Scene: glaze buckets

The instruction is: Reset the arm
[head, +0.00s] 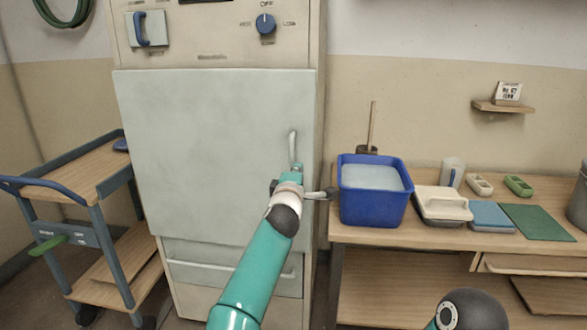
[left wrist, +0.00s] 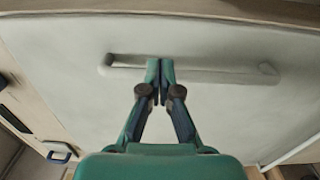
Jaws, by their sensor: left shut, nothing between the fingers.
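My left arm reaches up from the bottom of the head view to the big pale door (head: 205,140) of the tall cabinet. My left gripper (head: 296,168) is at the lower end of the door's upright metal handle (head: 293,145). In the left wrist view the two fingers (left wrist: 160,66) are shut together with nothing between them. Their tips overlap the handle bar (left wrist: 215,75) in the picture; I cannot tell whether they touch it. The door looks shut. My right gripper is out of view; only a dark joint of mine shows at the bottom right.
A blue bucket (head: 373,208) stands on the wooden bench (head: 400,236) just right of my left gripper. A lidded container (head: 441,204), blue box (head: 491,216) and green mat (head: 537,222) lie further right. A wooden cart (head: 80,168) stands left. A drawer (head: 230,272) is below the door.

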